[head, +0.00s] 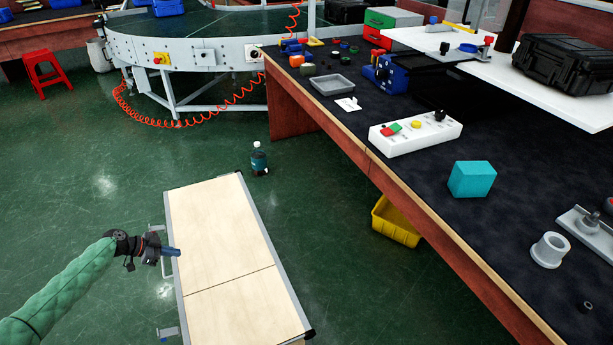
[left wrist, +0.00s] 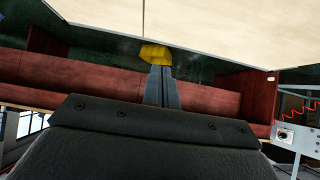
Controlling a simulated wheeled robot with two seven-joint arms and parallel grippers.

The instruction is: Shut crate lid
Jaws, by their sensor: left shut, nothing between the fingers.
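A pale wooden panel (head: 215,225) with grey metal edging, which looks like the crate's lid, lies lengthwise near the floor. A dark seam crosses it, and metal fittings stick out on its left side. It looks flat; whether it is fully shut, and the crate body below, I cannot tell. My left gripper (head: 177,252) is at the panel's left edge, shut and empty, its fingertips pointing right. Whether it touches the panel is unclear. In the left wrist view the shut fingers (left wrist: 161,72) show below the pale panel (left wrist: 220,25). My right gripper is out of view.
The dark-topped workbench (head: 400,210) runs along the right, with a yellow bin (head: 396,222) beneath it. A dark bottle (head: 259,160) stands on the floor beyond the panel. The curved conveyor (head: 190,55) and a red stool (head: 45,72) are farther back. Green floor is clear at left.

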